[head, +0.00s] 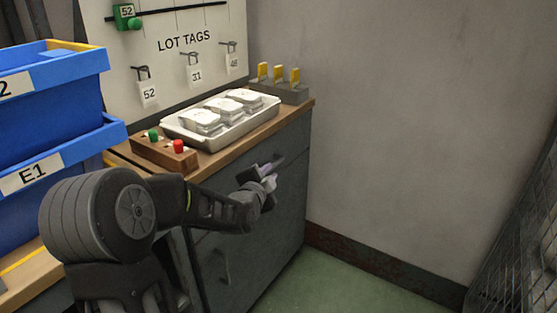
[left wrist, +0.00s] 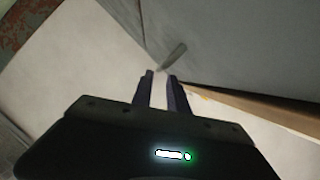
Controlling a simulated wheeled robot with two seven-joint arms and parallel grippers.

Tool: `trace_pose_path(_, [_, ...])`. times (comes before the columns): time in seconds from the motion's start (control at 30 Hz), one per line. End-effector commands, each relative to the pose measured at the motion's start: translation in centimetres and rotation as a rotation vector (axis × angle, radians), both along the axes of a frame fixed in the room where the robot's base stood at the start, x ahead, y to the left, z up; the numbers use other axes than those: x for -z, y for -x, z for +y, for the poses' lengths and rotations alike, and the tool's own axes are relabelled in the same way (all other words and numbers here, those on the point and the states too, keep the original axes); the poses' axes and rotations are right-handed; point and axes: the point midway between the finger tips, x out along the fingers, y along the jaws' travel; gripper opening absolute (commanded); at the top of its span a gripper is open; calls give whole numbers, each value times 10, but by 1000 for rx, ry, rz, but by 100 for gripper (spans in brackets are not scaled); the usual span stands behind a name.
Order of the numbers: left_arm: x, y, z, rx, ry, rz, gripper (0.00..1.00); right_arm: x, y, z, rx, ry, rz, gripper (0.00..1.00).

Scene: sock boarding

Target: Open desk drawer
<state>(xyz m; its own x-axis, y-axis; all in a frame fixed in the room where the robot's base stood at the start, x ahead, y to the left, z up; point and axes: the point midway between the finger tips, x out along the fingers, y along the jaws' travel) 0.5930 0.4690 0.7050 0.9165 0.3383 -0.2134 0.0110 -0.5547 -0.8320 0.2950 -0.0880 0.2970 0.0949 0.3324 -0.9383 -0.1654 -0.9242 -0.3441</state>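The grey desk cabinet stands under a wooden top, with its upper drawer front (head: 293,150) looking flush with the cabinet. The drawer's bar handle (head: 275,162) is partly hidden by my left gripper. My left gripper (head: 268,172) is at this handle. In the left wrist view the two dark fingers (left wrist: 161,76) are apart, with a gap between them. The handle (left wrist: 174,55) shows at and just beyond the fingertips, its near end between them; contact cannot be told. My right gripper is in neither view.
A lower handle (head: 224,266) is on the cabinet front. On top are a white tray (head: 212,142) of packets, a wooden block (head: 160,152) with red and green knobs, and a grey yellow-pegged holder (head: 290,95). Blue bins (head: 50,120) stand left; the green floor (head: 350,285) is clear.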

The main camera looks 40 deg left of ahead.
Motion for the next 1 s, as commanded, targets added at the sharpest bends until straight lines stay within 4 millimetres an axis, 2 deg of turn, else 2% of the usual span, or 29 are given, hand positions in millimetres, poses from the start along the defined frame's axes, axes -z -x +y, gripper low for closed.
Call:
trace_pose_path(0.47, [2,-6,2,-1,1,-1,20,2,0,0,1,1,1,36])
trace_pose_path(0.83, [15,-54,20,-1,1,0,20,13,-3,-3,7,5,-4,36])
trace_pose_path(1.0, [17,-69,25,0,1,0,20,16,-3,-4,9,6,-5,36])
